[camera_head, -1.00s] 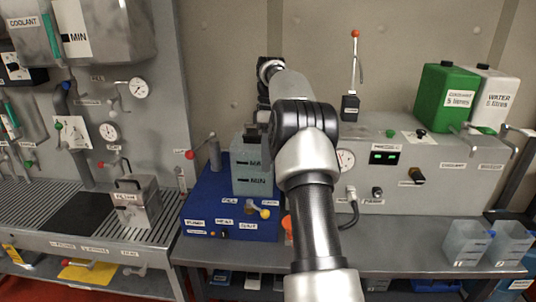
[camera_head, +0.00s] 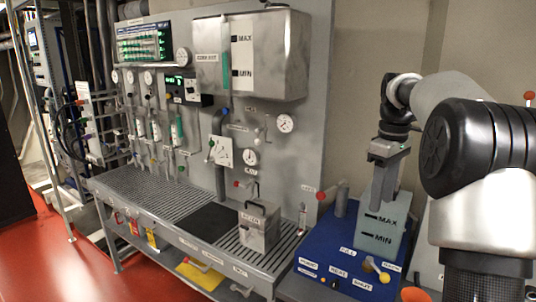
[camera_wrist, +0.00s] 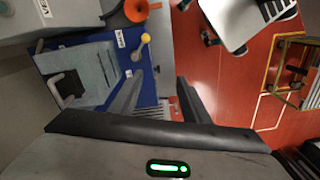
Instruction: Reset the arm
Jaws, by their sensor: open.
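My gripper (camera_head: 381,203) points down at the right of the head view, in front of the grey translucent tank (camera_head: 379,240) marked MAX and MIN. The tank stands on a blue unit (camera_head: 325,258) with a yellow-tipped lever. In the wrist view my gripper (camera_wrist: 157,98) has its two dark fingers apart with nothing between them. The blue unit (camera_wrist: 88,48) lies to the left there. Whether the fingers touch the tank cannot be told. My arm comes in from the right edge of the head view, bent at a large black joint.
A grey metal canister (camera_head: 259,228) stands on the slatted bench (camera_head: 150,196) left of the blue unit. A coolant tank (camera_head: 272,55) and gauges hang on the panel above. Red floor (camera_head: 60,255) is open at the left. An orange funnel (camera_wrist: 136,10) shows in the wrist view.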

